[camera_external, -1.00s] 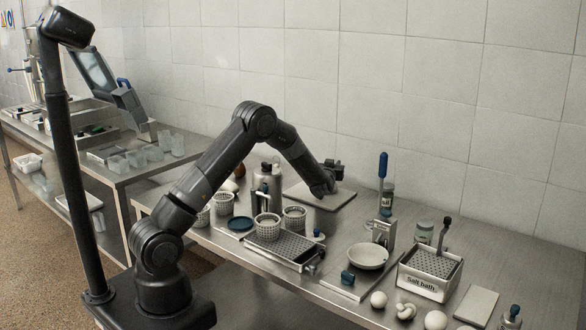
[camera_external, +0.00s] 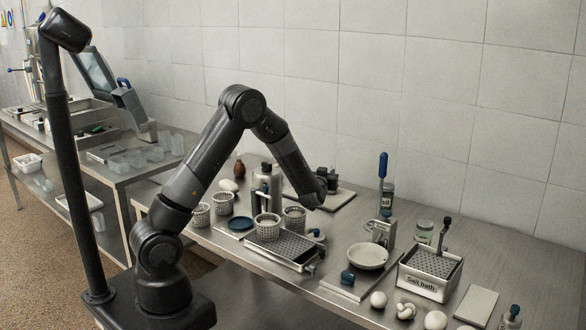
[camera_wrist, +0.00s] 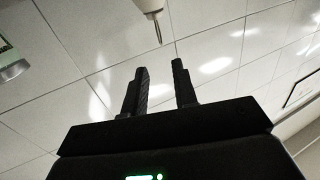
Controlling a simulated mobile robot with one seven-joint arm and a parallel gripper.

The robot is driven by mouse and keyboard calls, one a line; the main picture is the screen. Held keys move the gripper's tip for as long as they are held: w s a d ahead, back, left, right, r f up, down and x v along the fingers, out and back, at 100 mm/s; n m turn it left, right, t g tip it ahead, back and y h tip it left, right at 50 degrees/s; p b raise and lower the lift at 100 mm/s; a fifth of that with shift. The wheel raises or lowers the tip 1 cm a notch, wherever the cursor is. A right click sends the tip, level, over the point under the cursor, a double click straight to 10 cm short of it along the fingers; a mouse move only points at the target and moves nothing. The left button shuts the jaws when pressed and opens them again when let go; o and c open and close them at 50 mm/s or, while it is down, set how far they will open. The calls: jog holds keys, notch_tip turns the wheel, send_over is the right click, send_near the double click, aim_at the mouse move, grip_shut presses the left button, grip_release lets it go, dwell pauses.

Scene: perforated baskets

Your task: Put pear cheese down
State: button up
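My gripper (camera_external: 327,172) is over the pale board at the back of the table, with its fingers partly hidden by my wrist. In the wrist view my gripper (camera_wrist: 160,68) has its two dark fingers apart, with only tiled wall showing between them. A pale, rounded piece (camera_external: 228,185), perhaps a pear cheese, lies at the left back of the table. A brown pear-shaped piece (camera_external: 239,168) stands just behind it. Both are well to the left of my gripper. I cannot tell which is the pear cheese.
The pale board (camera_external: 342,199) lies below my gripper. Perforated baskets (camera_external: 267,229) stand on and beside a drain tray (camera_external: 290,255). A salt bath (camera_external: 430,272), a white dish (camera_external: 367,257) and jars are to the right. White cheeses (camera_external: 378,299) lie along the front edge.

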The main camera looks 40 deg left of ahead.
jog(key=s+r+m+g+h, duration=0.35)
jog(key=s+r+h, duration=0.35)
jog(key=s+r, duration=0.65)
jog(key=s+a+g, duration=0.3)
jog(key=s, duration=1.2)
jog(key=s+a+g, duration=0.4)
jog(key=s, duration=1.1)
jog(key=shift+s+f+m+y, duration=0.3)
jog(key=shift+s+m, duration=0.05)
jog(key=shift+m, duration=0.1)
jog(key=o, duration=0.7)
jog(key=shift+o, duration=0.2)
jog(key=shift+w, duration=0.1)
